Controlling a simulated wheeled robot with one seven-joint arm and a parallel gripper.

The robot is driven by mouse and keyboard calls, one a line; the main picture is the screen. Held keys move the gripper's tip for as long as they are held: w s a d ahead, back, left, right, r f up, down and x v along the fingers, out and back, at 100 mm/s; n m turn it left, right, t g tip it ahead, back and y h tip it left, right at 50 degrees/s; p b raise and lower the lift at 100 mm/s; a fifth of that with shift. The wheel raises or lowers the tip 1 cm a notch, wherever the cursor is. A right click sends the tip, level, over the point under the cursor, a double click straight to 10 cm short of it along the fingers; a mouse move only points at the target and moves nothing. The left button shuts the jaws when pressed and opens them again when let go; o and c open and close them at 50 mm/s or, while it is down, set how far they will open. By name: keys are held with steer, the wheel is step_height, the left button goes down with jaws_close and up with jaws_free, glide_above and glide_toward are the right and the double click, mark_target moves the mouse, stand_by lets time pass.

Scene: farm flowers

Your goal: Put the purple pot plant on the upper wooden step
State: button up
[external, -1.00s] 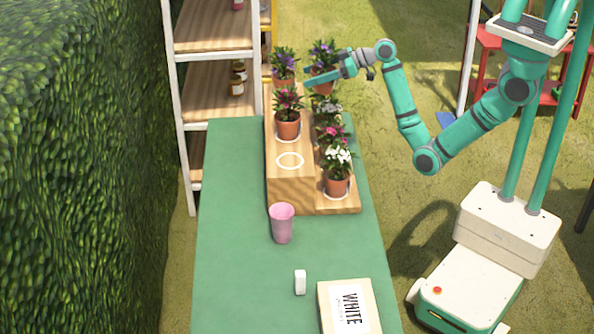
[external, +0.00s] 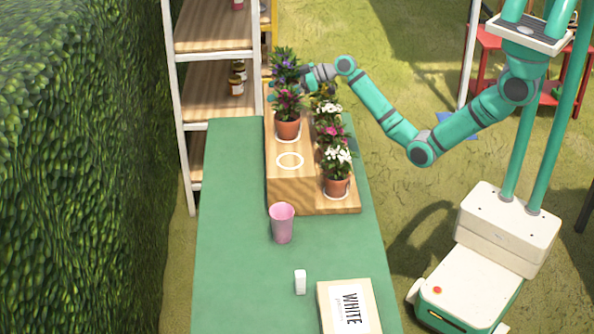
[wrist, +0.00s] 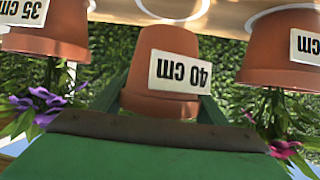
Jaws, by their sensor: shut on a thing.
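My gripper (external: 290,88) is shut on a terracotta pot labelled "40 cm" (wrist: 165,60), the purple pot plant (external: 287,68). The pot is upright in the scene, though the wrist view is upside down. It is over the upper wooden step (external: 291,188), between a purple-flowered "35 cm" pot (wrist: 50,30) and a magenta-flowered "40 cm" pot (wrist: 280,45). A white ring (wrist: 160,10) shows past its base; I cannot tell whether the base touches the wood. Its flowers are hidden behind my gripper in the wrist view.
The magenta plant (external: 287,128) stands just in front on the upper step, with an empty ring (external: 290,160) nearer. Several plants, including a white-flowered one (external: 337,180), line the lower step. A pink cup (external: 282,223) stands on the green table.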

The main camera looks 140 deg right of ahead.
steer(key=shift+w+d+f, duration=0.1)
steer(key=shift+d+f, duration=0.15)
steer(key=shift+f, duration=1.6)
steer(key=shift+f, duration=0.1)
steer(key=o, duration=1.4)
steer(key=shift+f, duration=0.1)
steer(key=shift+r, duration=0.2)
steer(key=v, duration=1.2)
steer(key=shift+w, duration=0.2)
